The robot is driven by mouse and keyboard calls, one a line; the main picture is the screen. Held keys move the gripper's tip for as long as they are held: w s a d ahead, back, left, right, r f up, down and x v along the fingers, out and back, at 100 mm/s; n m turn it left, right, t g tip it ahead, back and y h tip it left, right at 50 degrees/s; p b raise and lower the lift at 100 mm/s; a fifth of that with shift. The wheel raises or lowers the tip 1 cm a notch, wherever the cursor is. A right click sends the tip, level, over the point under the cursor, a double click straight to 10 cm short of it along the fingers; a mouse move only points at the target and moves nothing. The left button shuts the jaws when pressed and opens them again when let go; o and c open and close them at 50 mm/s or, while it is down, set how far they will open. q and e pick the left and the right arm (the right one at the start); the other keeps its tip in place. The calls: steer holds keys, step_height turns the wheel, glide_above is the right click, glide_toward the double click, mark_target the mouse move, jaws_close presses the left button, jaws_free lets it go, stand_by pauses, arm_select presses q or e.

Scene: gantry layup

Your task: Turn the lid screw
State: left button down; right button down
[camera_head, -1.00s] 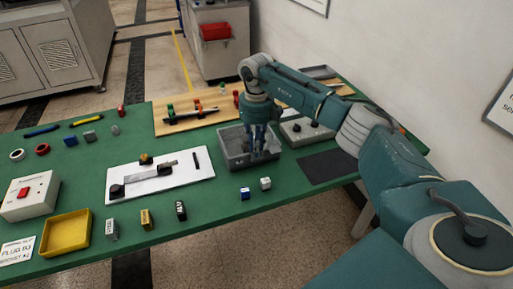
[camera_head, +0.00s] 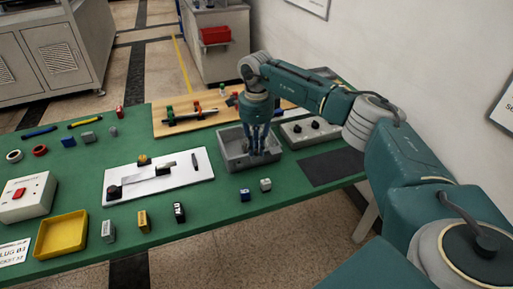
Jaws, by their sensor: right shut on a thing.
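My right gripper (camera_head: 258,142) points down into a grey box (camera_head: 229,162) on the green table. Its fingers are closed low inside the box outline, toward its right side. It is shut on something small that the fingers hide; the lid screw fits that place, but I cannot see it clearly. I cannot tell whether a lid lies over the box. My left gripper is not in view.
A grey control box (camera_head: 311,132) with dark knobs and a dark mat (camera_head: 331,167) are right of the grey box. A white board (camera_head: 180,182) with a bar lies left. Small blocks (camera_head: 265,184) stand in front. A wooden board (camera_head: 172,127) lies behind.

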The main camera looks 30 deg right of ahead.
mark_target(256, 150)
steer(key=n, duration=0.5)
steer(key=shift+n+b, duration=0.3)
steer(key=shift+b, duration=0.05)
steer(key=n, duration=0.4)
steer(key=shift+n, duration=0.4)
steer(key=c, duration=1.6)
jaws_free()
steer(key=shift+c, duration=0.2)
steer(key=shift+r, duration=0.25)
step_height(256, 150, up, 12)
steer(key=shift+f, duration=0.25)
